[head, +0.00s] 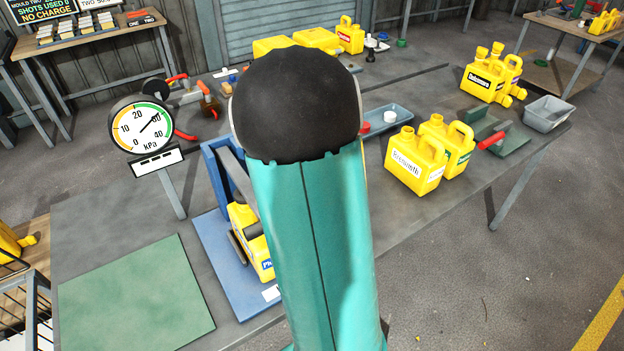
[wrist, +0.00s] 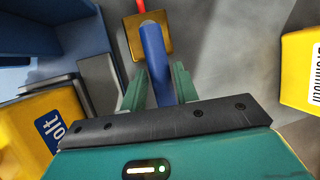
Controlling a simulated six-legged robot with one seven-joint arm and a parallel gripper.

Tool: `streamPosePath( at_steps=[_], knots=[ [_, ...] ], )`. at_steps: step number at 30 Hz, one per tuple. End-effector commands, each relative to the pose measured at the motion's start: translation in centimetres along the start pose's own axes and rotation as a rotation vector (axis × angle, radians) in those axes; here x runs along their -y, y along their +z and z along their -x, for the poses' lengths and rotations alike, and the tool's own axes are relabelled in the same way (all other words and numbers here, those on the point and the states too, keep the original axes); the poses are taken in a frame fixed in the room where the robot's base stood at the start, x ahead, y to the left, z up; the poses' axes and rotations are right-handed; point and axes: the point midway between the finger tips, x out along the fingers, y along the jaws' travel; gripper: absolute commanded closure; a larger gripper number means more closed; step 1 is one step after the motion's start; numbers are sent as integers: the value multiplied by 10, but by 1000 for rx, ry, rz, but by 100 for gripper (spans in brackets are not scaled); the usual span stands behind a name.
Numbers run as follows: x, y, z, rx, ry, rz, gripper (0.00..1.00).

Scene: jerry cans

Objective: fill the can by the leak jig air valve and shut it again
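A yellow can (head: 243,218) with a partly hidden label sits in the blue leak jig (head: 215,255); its label ends in "olt" in the wrist view (wrist: 25,125). The round gauge (head: 141,124) stands left of the jig, its needle pointing up and right, near 30 kPa. In the wrist view, a brass valve block (wrist: 147,38) carries a blue lever (wrist: 157,62). My gripper (wrist: 160,85) has one finger on each side of this lever; whether both fingers press on it is unclear. My arm hides the gripper and valve in the head view.
Two yellow cans (head: 415,163) stand right of my arm, near a blue tray (head: 388,117). More yellow cans (head: 490,78) and a grey bin (head: 548,113) are at the right end. A green mat (head: 135,297) lies bare at the front left. A red-handled clamp (head: 495,140) is at the right.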

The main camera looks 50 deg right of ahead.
Motion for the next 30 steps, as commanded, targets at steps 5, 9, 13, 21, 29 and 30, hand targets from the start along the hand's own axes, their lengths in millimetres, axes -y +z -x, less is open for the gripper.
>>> streamPosePath(
  at_steps=[5,9,13,21,29,30],
  knots=[
    [-1,-1,0,-1,0,1,55],
    [-2,-1,0,-2,1,2,55],
    [-2,0,4,-1,0,2,55],
    [-3,1,37,3,3,6,55],
    [-3,1,81,4,4,4,55],
    [-3,0,87,3,4,4,55]
  ],
)
